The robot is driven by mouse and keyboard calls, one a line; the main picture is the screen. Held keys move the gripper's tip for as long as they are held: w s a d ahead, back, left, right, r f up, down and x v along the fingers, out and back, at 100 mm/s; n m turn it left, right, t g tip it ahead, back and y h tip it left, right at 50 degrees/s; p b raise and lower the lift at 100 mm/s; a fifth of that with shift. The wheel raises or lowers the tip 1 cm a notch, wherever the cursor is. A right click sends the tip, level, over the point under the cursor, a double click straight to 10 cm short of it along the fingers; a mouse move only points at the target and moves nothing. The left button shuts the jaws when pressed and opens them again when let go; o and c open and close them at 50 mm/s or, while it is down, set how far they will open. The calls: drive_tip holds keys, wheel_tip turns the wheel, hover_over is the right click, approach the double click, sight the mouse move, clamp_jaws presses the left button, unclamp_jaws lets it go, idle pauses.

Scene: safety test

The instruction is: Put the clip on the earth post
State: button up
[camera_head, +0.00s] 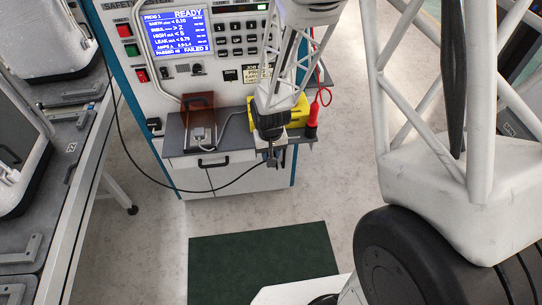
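My gripper (271,148) points down at the front edge of the test bench's shelf, right of its middle. A small grey piece that looks like the clip (272,160) shows right at the fingertips, with the end of a black cable (225,187) running to it. The fingers are too small and dark to show whether they are closed on the clip or only beside it. I cannot make out the earth post in this view.
The tester (180,37) shows READY on its blue screen. A brown see-through box (199,108) with a grey plug stands on the shelf (176,140). A yellow box (295,113) and a red probe (311,124) are near my gripper. The black cable loops in front of the cabinet. A green mat (262,262) lies on the floor.

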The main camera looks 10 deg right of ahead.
drive_tip(key=shift+w, duration=1.5)
drive_tip(key=shift+w, duration=1.75)
idle(1.7)
idle(0.4)
drive_tip(key=o, duration=0.9)
drive_tip(key=shift+c, duration=0.2)
wheel_tip(320, 180, up, 8)
drive_tip(key=shift+f, duration=0.1)
idle(0.5)
